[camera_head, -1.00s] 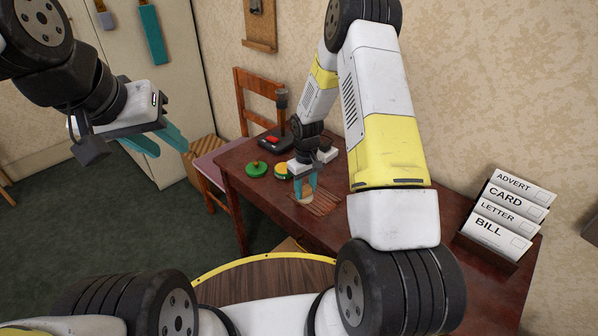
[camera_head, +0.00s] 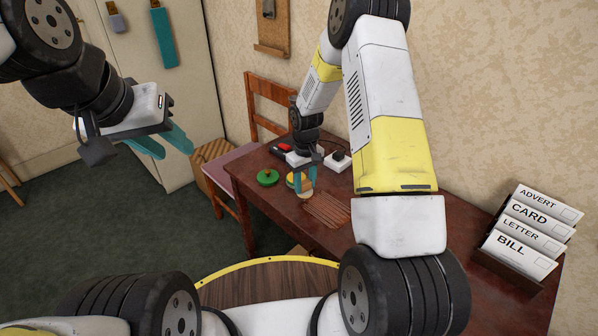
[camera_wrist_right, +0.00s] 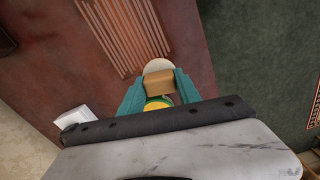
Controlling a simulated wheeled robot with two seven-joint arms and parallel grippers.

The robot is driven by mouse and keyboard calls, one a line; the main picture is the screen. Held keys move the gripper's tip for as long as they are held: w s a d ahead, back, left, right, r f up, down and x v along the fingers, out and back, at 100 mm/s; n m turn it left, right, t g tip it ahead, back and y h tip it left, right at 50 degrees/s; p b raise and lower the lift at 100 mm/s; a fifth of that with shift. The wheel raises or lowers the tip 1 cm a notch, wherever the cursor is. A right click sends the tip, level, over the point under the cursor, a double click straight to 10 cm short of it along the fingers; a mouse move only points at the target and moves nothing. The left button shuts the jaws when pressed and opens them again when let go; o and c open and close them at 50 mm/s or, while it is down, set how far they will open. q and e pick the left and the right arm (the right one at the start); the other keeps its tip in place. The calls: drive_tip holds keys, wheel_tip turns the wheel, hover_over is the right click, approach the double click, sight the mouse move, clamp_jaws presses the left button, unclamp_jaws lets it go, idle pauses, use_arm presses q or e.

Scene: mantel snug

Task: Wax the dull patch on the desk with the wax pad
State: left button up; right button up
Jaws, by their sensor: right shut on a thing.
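The wax pad (camera_head: 306,194) is a tan block on a pale round base; it also shows in the right wrist view (camera_wrist_right: 158,82). My right gripper (camera_head: 305,182) is shut on the block, with a teal finger on each side. The dull patch (camera_head: 328,211) is a set of lighter brown stripes on the dark red desk (camera_head: 388,222). In the right wrist view the pad is at the end corner of the patch (camera_wrist_right: 120,35). I cannot tell whether its base touches the desk. My left gripper (camera_head: 164,143) is open and empty, in the air left of the desk.
A green round item (camera_head: 268,177) and a yellow-and-green tin (camera_head: 291,180) are beside the right gripper. A white box with a black knob (camera_head: 337,161) stands behind it. A letter rack (camera_head: 525,235) stands at the right. A chair (camera_head: 270,100) is at the far left end.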

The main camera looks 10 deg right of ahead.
sight(305, 182)
drive_tip(key=shift+r, duration=2.4)
